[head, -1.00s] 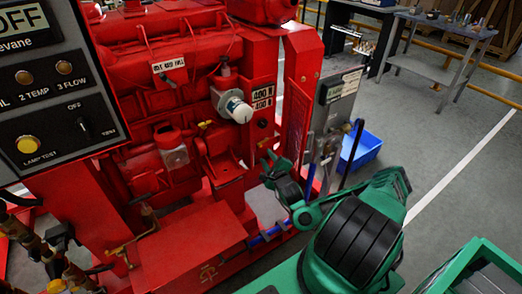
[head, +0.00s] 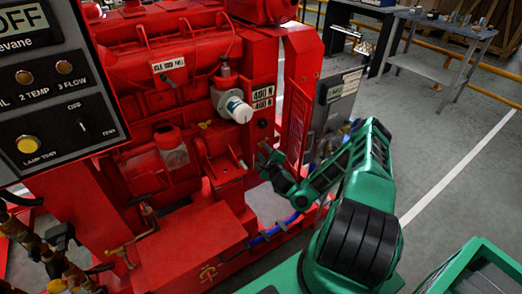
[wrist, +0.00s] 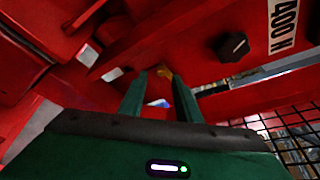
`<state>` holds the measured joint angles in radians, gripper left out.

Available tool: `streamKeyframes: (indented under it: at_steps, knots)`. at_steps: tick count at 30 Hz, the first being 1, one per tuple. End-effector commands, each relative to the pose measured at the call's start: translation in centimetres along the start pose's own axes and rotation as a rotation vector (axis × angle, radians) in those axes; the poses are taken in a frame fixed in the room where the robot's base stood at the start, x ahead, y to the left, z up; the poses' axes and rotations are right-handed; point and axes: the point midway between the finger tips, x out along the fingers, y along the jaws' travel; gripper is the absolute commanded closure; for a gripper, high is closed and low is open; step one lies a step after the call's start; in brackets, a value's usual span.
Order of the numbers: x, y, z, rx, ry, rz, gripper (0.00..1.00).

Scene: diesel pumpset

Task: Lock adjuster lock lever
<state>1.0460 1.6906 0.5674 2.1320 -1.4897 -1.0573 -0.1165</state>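A small brass-yellow piece (wrist: 163,71), which may be the adjuster lock lever, shows in the wrist view just past and between my fingertips. My gripper (wrist: 158,82) is open, its two green fingers apart on either side of the line to that piece. I cannot tell whether either finger touches it. In the head view my gripper (head: 266,153) is at the red engine's right side, below a black knob (head: 262,123), and it hides the small piece there. The black knob also shows in the wrist view (wrist: 234,46), up and right of the fingertips.
A white-capped cylinder (head: 236,108) sticks out up and left of my gripper. Red frame plates and a mesh guard (head: 298,125) stand close on the right. A blue hose (head: 275,231) runs below.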

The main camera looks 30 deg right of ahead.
Motion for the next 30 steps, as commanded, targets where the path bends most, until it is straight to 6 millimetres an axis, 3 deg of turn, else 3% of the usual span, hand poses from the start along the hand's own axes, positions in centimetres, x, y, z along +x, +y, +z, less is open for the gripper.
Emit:
streamKeyframes:
  at_steps: [12,23,27,30]
  knots:
    - [3.1,-0.3,0.2,0.0,-0.003,-0.005,0.69]
    - [3.4,-0.3,0.1,0.001,-0.001,-0.004,0.69]
    - [3.4,-0.3,0.1,0.001,-0.001,-0.004,0.98]
    - [3.4,-0.3,0.1,0.001,-0.001,-0.005,1.0]
